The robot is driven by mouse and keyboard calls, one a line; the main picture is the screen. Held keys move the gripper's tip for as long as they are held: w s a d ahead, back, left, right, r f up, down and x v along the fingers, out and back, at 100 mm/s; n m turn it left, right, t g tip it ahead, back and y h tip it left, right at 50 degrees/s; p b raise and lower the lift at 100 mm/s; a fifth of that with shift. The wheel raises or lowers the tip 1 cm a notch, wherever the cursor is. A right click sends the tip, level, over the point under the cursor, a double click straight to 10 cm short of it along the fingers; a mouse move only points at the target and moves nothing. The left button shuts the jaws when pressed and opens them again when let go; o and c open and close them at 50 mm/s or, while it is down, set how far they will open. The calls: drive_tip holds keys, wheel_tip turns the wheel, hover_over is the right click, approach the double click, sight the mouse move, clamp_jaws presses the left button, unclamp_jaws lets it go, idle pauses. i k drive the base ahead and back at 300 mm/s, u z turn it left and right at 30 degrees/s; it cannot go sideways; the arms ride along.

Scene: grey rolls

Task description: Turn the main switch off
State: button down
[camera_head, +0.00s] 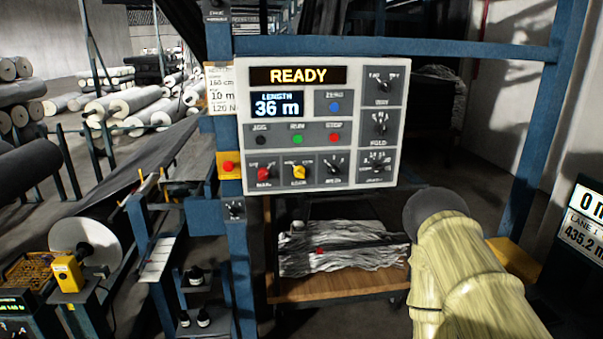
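The control panel (318,122) is a pale box on a blue frame, facing me. The main switch is a red rotary knob (264,173) at its lower left, over a label that seems to read "MAIN". The small print at the knob is too blurred to read its position for certain. The upper display (298,75) is lit and reads "READY", and the length display (277,105) reads "36 m". A pale yellow arm link of mine with a dark round end stands at the lower right, apart from the knob in the picture. My gripper does not show.
A yellow knob (299,171) and black knobs sit right of the red one. Black, green and red buttons are above. A red button on a yellow box (229,166) is left of the panel. A wooden trolley (335,284) with grey cloth stands below.

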sight(263, 173)
drive_tip(key=k, duration=1.15)
drive_tip(key=u, duration=1.3)
drive_tip(key=i, duration=1.3)
drive_tip(key=z, duration=0.55)
drive_tip(key=i, duration=0.5)
drive_tip(key=z, duration=0.55)
